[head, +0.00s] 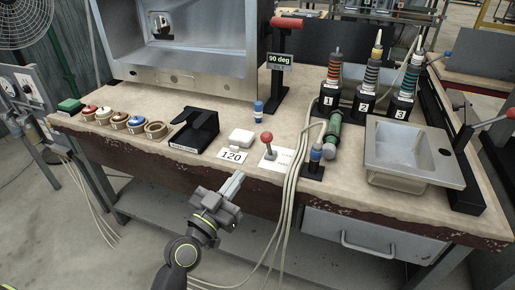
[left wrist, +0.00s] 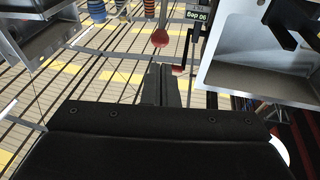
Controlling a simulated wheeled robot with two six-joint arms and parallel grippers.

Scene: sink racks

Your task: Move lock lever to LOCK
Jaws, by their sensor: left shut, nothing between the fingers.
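A small lever with a red ball knob (head: 267,137) stands on a white plate (head: 276,157) near the bench's front edge. The plate's small lettering is too small to read in the head view. My left gripper (head: 235,178) is in front of and a little left of the lever, by the bench's front edge. It is shut and empty, apart from the lever. In the left wrist view, which is upside down, the shut fingers (left wrist: 161,68) point toward the red knob (left wrist: 160,38), with a gap between. My right gripper is not in view.
A 120 label (head: 232,155) and white box (head: 241,137) lie left of the lever. A 90 deg handle post (head: 279,90) stands behind, and a metal basin (head: 410,150) farther right.

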